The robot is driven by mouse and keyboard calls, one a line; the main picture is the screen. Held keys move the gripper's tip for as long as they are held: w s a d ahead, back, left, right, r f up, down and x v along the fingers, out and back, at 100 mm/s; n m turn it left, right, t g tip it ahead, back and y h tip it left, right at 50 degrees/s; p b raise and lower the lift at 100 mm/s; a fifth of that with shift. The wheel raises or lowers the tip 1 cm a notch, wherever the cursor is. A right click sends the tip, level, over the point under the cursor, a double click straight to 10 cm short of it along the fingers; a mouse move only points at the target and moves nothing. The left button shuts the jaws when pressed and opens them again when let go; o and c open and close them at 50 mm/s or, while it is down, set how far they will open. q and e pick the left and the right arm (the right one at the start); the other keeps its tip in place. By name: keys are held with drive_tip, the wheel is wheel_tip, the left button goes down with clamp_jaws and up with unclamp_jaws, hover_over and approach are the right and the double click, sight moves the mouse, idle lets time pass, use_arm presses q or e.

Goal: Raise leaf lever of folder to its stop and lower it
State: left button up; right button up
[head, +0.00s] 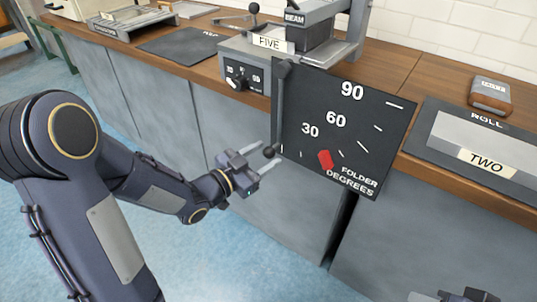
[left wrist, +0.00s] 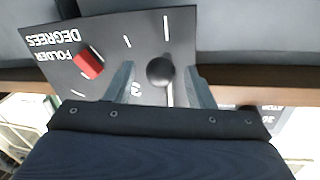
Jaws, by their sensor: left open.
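The folder (head: 350,178) has a black dial plate marked 30, 60 and 90 degrees, with a red block (head: 325,160) low on it; the block also shows in the left wrist view (left wrist: 88,63). The leaf lever (head: 280,105) is a dark bar hanging down along the plate's left edge, ending in a black ball knob (head: 270,151). My left gripper (head: 268,156) is open at the knob. In the left wrist view the knob (left wrist: 160,71) lies between the two spread fingers; I cannot tell whether they touch it. Only the top of my right gripper (head: 467,297) shows at the bottom edge.
The wooden counter (head: 397,62) carries a machine labelled BEAM and FIVE (head: 270,43), a control box with a knob (head: 243,77), a roll machine labelled TWO (head: 487,135) and a small block (head: 490,94). Grey cabinet fronts (head: 225,130) stand below. The blue floor in front is clear.

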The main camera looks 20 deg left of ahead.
use_arm(q)
drive_tip(key=shift+x, duration=1.05)
drive_tip(key=shift+c, duration=0.3)
clamp_jaws()
